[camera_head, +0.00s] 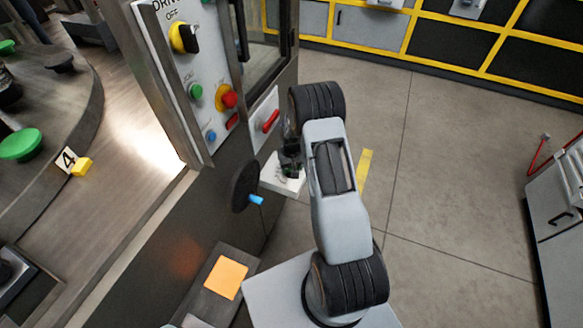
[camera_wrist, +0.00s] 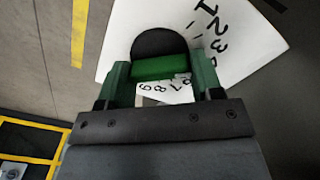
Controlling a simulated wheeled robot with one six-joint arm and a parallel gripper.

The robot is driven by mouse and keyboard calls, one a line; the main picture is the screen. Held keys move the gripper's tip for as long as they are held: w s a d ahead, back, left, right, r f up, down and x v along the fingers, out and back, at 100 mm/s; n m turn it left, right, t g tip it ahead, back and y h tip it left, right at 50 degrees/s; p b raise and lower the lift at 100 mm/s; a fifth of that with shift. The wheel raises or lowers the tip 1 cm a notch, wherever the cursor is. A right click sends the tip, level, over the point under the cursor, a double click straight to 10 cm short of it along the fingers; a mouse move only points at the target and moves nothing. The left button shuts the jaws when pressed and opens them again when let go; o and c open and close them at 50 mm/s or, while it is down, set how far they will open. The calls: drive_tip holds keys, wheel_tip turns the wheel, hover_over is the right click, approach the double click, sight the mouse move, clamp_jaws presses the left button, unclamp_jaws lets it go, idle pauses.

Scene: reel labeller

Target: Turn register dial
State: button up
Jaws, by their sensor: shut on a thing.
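The register dial shows in the wrist view as a round black knob (camera_wrist: 157,42) with a green grip bar (camera_wrist: 160,68). It sits on a white plate (camera_wrist: 118,48) printed with black numbers around it. My gripper (camera_wrist: 160,80) has one finger at each end of the green bar and is shut on it. In the head view my gripper (camera_head: 289,160) is in front of the white plate (camera_head: 284,186) on the machine's side. The knob is mostly hidden there by my gripper, and I cannot tell which number the dial points to.
A black handwheel (camera_head: 244,186) with a blue handle (camera_head: 256,199) juts out close to the left of my gripper. A control panel (camera_head: 197,75) with a red lever (camera_head: 271,121) beside it stands above. Open floor (camera_head: 450,170) lies to the right.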

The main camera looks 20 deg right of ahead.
drive_tip(key=o, duration=0.9)
drive_tip(key=shift+o, duration=0.2)
drive_tip(key=shift+r, duration=0.15)
wheel_tip(320, 180, up, 14)
drive_tip(key=shift+f, duration=0.2)
